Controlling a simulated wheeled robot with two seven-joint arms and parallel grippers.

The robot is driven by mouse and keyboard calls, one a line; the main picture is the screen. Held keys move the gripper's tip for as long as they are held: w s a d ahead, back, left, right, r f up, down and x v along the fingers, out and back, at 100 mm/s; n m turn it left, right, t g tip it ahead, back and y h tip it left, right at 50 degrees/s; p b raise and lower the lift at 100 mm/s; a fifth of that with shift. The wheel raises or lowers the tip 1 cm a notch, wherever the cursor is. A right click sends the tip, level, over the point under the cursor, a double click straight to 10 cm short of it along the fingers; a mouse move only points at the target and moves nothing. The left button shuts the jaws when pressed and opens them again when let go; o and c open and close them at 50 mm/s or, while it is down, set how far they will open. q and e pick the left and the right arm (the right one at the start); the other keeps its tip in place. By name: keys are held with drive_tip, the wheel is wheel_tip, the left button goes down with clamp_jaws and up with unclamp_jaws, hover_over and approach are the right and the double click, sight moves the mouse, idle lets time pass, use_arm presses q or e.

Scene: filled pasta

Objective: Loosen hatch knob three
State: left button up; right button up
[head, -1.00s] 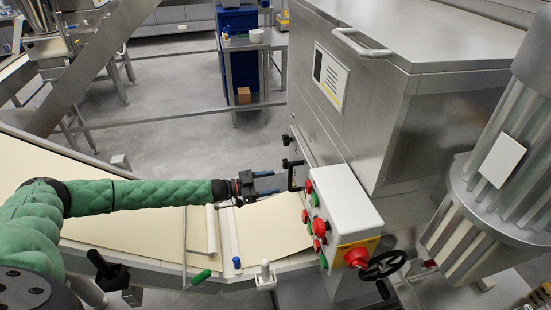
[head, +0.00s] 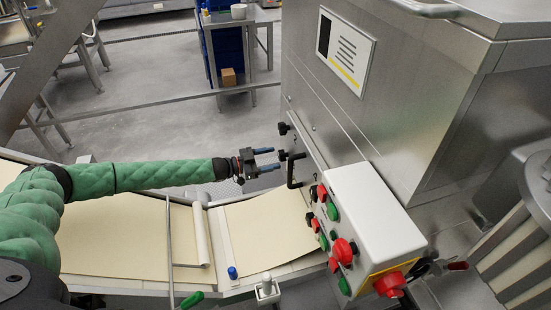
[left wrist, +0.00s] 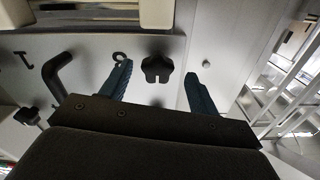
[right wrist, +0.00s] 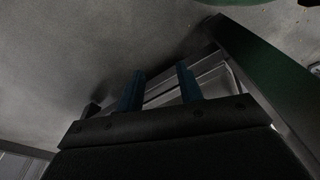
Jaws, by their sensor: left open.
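Two black hatch knobs sit on the steel machine's side in the head view, an upper one (head: 284,128) and a lower one (head: 282,154). My left gripper (head: 272,159) is open, its blue fingers pointing right, close to the lower knob. In the left wrist view, a black lobed knob (left wrist: 157,69) appears between the tips of my left gripper (left wrist: 155,70), with no clear contact. Another black knob (left wrist: 27,115) shows at the left. I cannot tell which is number three. My right gripper (right wrist: 160,72) is empty, fingers apart, seen only in the right wrist view.
A black crank-shaped handle (head: 293,170) stands just right of my left fingers; it also shows in the left wrist view (left wrist: 55,75). A white control box (head: 370,215) with red and green buttons is nearby. A conveyor with a pale belt (head: 265,225) runs below.

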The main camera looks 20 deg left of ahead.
use_arm(q)
drive_tip(key=shift+x, duration=1.1)
drive_tip(key=shift+d, duration=0.15)
use_arm(e)
drive_tip(key=shift+r, duration=0.4)
use_arm(q)
drive_tip(key=shift+r, duration=0.1)
drive_tip(key=c, duration=1)
drive_tip(key=shift+o, duration=0.2)
use_arm(e)
drive_tip(key=shift+s+f, duration=0.1)
drive_tip(key=shift+s, duration=0.05)
